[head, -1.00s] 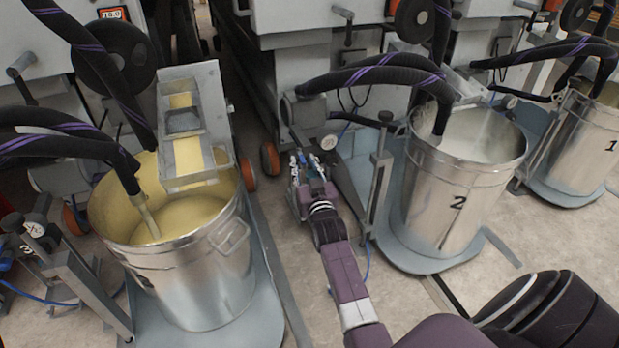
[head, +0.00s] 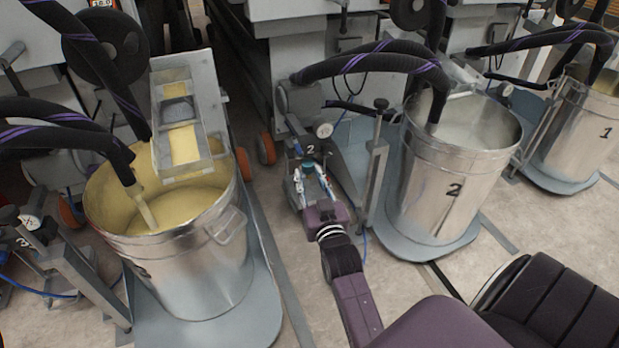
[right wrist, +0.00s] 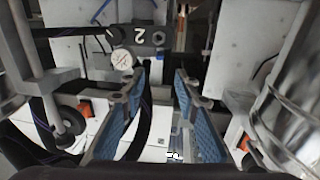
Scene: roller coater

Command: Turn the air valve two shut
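The valve block marked 2 (head: 311,150) stands low between the yellow drum and drum 2, with a round white gauge (head: 323,130) on it. In the right wrist view the block (right wrist: 145,36) is near the top, ahead of the fingers, with its gauge (right wrist: 122,60) near the left fingertip. My right gripper (head: 311,178) is just in front of the block. In the right wrist view its blue-padded fingers (right wrist: 163,78) are apart with nothing held between them. I cannot clearly make out the valve's handle. My left gripper is not in view.
The steel drum with yellow liquid (head: 180,265) stands left of my right arm. Drum 2 (head: 450,190) stands close on the right, with a post (head: 375,170) before it. Black hoses (head: 370,65) arch above. Drum 1 (head: 580,135) is farther right.

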